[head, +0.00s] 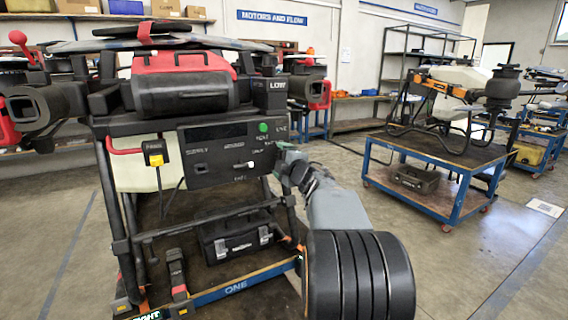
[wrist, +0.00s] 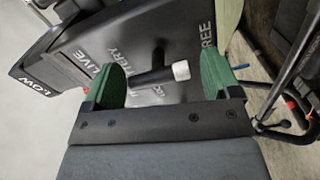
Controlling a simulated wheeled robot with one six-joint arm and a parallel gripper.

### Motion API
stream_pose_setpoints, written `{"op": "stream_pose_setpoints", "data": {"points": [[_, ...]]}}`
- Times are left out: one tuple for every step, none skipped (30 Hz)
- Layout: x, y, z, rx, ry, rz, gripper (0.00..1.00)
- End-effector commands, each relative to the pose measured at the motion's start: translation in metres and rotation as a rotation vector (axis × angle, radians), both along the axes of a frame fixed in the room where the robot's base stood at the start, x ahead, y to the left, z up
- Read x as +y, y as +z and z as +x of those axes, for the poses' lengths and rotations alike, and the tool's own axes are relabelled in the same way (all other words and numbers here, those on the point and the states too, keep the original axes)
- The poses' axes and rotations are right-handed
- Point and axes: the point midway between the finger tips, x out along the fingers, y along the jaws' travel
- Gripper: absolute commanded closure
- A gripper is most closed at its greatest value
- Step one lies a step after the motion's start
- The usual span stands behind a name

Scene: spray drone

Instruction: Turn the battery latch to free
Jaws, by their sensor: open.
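The battery latch (wrist: 158,76) is a dark lever with a pale metal end, on the dark drone panel (head: 215,150). In the wrist view it lies between my gripper's two green fingers, with visible gaps on both sides. The pale end points right, towards the finger near the word FREE; the word LIVE is by the left finger. In the head view the latch (head: 245,166) shows as a small pale-tipped lever low on the panel. My gripper (wrist: 160,78) is open around the latch, and no finger appears to touch it. In the head view its fingertips are hard to make out beside the panel.
A green light (head: 263,127) shows on the panel. A red and black pack (head: 183,85) sits above it. A black case (head: 236,241) lies on the lower shelf of the stand. A blue-framed cart (head: 440,175) with another drone stands to the right, with open floor between.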

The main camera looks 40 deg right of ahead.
Motion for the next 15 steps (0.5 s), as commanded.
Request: {"op": "stream_pose_setpoints", "data": {"points": [[0.0, 0.0, -0.002, -0.001, -0.001, 0.0, 0.18], [0.0, 0.001, -0.004, -0.001, -0.001, 0.0, 0.18], [0.001, 0.001, -0.008, -0.002, -0.001, -0.001, 0.18], [0.001, 0.002, -0.012, -0.002, -0.001, -0.001, 0.18], [0.002, 0.001, -0.016, -0.002, -0.002, 0.0, 0.18], [0.003, 0.002, -0.023, -0.002, -0.003, -0.001, 0.18], [0.003, 0.001, -0.028, -0.001, -0.003, -0.001, 0.18], [0.004, 0.002, -0.035, -0.002, -0.003, -0.002, 0.18], [0.005, 0.002, -0.043, -0.001, -0.003, -0.002, 0.18], [0.006, 0.002, -0.05, -0.001, -0.004, -0.001, 0.18], [0.007, 0.002, -0.056, -0.002, -0.003, 0.0, 0.18], [0.008, 0.002, -0.064, -0.001, -0.004, 0.0, 0.18], [0.009, 0.002, -0.071, -0.001, -0.004, -0.001, 0.18], [0.01, 0.002, -0.076, -0.001, -0.003, -0.002, 0.18], [0.011, 0.002, -0.084, -0.001, -0.004, -0.001, 0.18]]}}
